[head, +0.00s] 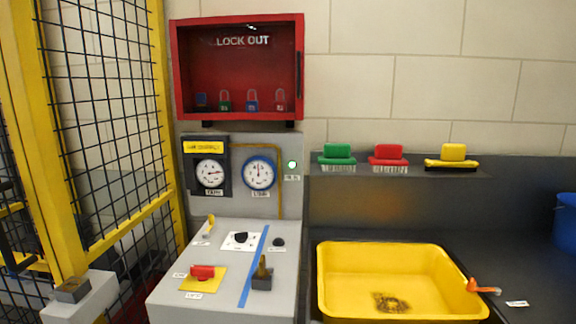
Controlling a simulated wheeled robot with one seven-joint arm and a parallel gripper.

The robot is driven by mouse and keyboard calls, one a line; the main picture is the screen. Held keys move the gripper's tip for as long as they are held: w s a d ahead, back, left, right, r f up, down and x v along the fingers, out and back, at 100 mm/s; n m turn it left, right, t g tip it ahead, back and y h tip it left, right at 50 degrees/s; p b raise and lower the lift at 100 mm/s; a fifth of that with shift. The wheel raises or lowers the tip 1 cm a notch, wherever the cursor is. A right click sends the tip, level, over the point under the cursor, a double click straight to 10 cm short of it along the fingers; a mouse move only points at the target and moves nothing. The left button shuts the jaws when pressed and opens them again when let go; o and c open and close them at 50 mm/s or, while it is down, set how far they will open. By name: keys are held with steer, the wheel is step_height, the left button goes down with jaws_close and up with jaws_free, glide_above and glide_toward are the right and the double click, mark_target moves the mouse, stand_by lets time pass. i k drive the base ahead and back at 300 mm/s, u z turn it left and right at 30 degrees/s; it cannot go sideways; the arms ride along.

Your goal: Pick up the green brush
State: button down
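The green brush (338,154) sits on the dark ledge behind the yellow basin, against the tiled wall. It has a green block on top and pale bristles below, and it is the leftmost of three brushes. The red brush (388,155) stands just to its right with a small gap between them. My gripper does not show in the head view.
A red lock-out box (238,25) hangs above. A yellow mesh fence (165,110) is at left, a blue bin (567,225) at right.

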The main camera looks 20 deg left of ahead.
mark_target(337, 157)
steer(key=u, duration=0.35)
steer(key=k, duration=1.05)
steer(key=u, duration=0.2)
steer(key=i, duration=0.95)
steer(key=u, duration=0.55)
steer(key=i, duration=0.7)
steer(key=z, duration=0.1)
